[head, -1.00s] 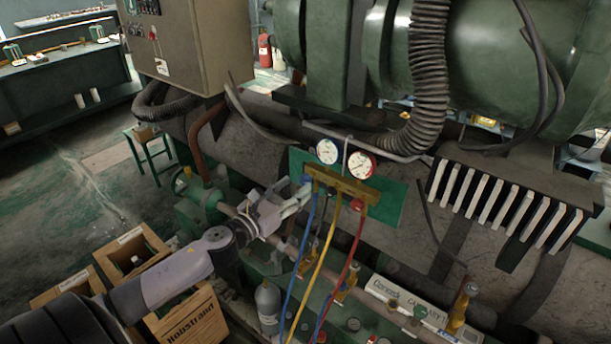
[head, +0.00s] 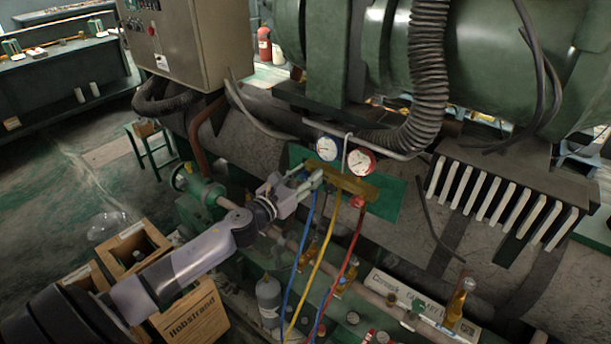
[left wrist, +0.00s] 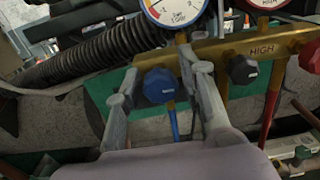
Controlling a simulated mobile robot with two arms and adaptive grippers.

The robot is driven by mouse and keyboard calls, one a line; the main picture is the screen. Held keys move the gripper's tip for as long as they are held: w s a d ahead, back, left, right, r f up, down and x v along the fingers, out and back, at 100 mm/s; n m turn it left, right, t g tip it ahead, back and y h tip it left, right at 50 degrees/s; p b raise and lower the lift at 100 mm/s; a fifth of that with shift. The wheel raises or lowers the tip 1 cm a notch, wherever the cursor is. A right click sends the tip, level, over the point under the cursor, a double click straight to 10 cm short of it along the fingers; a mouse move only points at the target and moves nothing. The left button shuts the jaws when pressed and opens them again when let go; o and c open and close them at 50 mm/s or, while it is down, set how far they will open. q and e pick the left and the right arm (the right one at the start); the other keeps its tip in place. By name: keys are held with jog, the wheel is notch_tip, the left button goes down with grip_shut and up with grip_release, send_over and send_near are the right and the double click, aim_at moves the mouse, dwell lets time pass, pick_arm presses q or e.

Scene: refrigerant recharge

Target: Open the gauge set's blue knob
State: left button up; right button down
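The gauge set has a brass manifold (head: 340,184) with a blue-rimmed gauge (head: 328,148) and a red-rimmed gauge (head: 362,162). The blue knob (left wrist: 160,86) shows in the left wrist view at the manifold's left end, above a blue hose. My left gripper (head: 309,177) is at that end of the manifold. In the left wrist view, the left gripper (left wrist: 158,65) is open, with one finger on each side of the blue knob and small gaps visible. In the head view the fingers hide the knob. My right gripper is not in view.
A black knob (left wrist: 242,69) and the "HIGH" label are right of the fingers. Yellow (head: 324,245) and red (head: 350,248) hoses hang beside the blue hose (head: 303,255). A grey bottle (head: 269,299) and wooden crate (head: 190,315) stand below.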

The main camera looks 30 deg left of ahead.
pick_arm(q)
grip_shut()
jog(key=shift+n, duration=0.4)
jog(key=n, duration=0.3)
jog(key=shift+a+n, duration=0.1)
jog(key=shift+n, duration=0.3)
jog(key=n+p, duration=0.1)
jog(key=n, duration=0.3)
jog(key=shift+n, duration=0.3)
jog(key=n+p, duration=0.1)
jog(key=n, duration=0.7)
jog(key=n+p, duration=0.1)
jog(key=n, duration=0.1)
jog(key=shift+f+n, duration=0.2)
jog(key=shift+n, duration=0.2)
